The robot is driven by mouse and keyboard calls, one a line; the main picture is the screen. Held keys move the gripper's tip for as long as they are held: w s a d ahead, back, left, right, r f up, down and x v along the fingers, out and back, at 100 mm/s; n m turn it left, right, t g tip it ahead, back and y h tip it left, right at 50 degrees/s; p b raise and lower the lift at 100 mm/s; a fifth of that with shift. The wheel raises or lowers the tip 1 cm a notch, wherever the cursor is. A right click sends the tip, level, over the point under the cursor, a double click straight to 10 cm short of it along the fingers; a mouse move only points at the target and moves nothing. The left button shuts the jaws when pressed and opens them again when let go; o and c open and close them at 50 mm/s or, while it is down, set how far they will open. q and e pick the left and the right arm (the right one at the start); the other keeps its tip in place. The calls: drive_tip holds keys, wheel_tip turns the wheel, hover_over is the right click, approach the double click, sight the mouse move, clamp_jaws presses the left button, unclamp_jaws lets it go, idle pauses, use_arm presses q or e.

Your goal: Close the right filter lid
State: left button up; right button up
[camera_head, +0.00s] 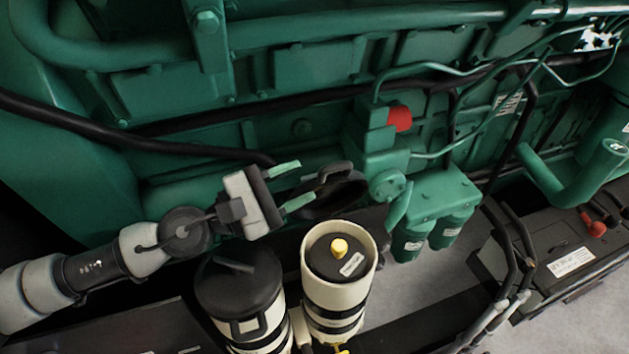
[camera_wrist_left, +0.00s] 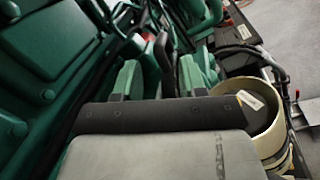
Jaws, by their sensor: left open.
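The right filter canister (camera_head: 317,274) is cream with black bands and stands open. Inside it sit a dark filter top and a yellow knob (camera_head: 339,247); the canister also shows in the left wrist view (camera_wrist_left: 267,142). Its black round lid (camera_head: 345,193) is raised behind the canister, tilted up near the green engine. My left gripper (camera_head: 292,186) is open, its green-tipped fingers pointing at the lid's left side. In the left wrist view, the dark lid (camera_wrist_left: 165,58) appears between or just beyond the fingertips (camera_wrist_left: 160,77); I cannot tell whether they touch. My right gripper is not in view.
The left filter canister (camera_head: 240,285) stands beside the right one with its black lid on. Green engine pipes and a red cap (camera_head: 399,118) lie behind. Small green filters (camera_head: 412,240) hang at the right of the canisters. A black battery (camera_head: 560,250) stands at the far right.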

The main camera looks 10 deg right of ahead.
use_arm(q)
drive_tip(key=b+v, duration=0.3)
drive_tip(key=v, duration=0.3)
drive_tip(key=shift+s+a+b, duration=0.2)
drive_tip(key=shift+a+b, duration=0.1)
drive_tip(key=shift+a, duration=0.05)
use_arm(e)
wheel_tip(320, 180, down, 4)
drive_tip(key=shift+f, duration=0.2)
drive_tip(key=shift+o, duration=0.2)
